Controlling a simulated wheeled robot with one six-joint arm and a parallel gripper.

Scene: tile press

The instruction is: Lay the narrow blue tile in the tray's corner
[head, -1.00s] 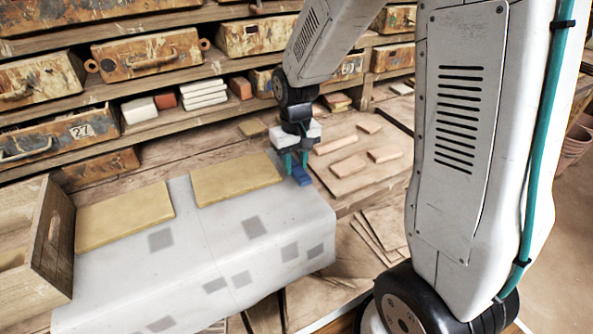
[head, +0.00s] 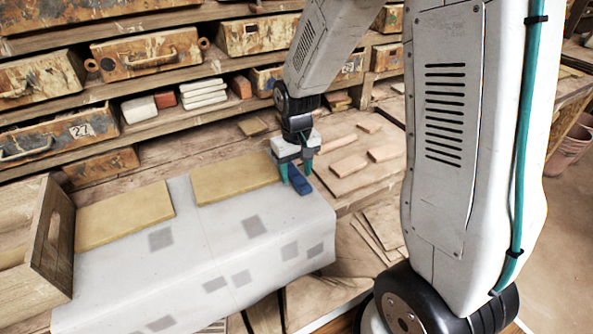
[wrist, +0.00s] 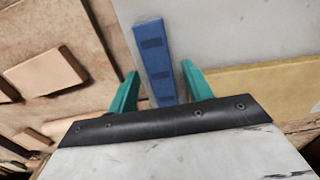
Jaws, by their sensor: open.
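The narrow blue tile (head: 298,184) lies near the right edge of a pale grey sheet. It is a long bar with two darker patches on its face in the wrist view (wrist: 153,50). My gripper (head: 297,178) is open at the tile, with teal fingers. In the wrist view my gripper (wrist: 160,78) has one finger on each side of the tile, with gaps between. The near end of the tile is hidden behind my gripper's black edge. I cannot tell for sure which thing is the tray; a wooden box (head: 50,236) stands at the left.
Two yellow slabs (head: 125,216) (head: 235,180) lie along the back of the grey sheet (head: 195,262). A board with several clay pieces (head: 348,164) lies to the right of my gripper. Shelves with rusty drawers (head: 148,55) stand behind. The sheet's front is clear.

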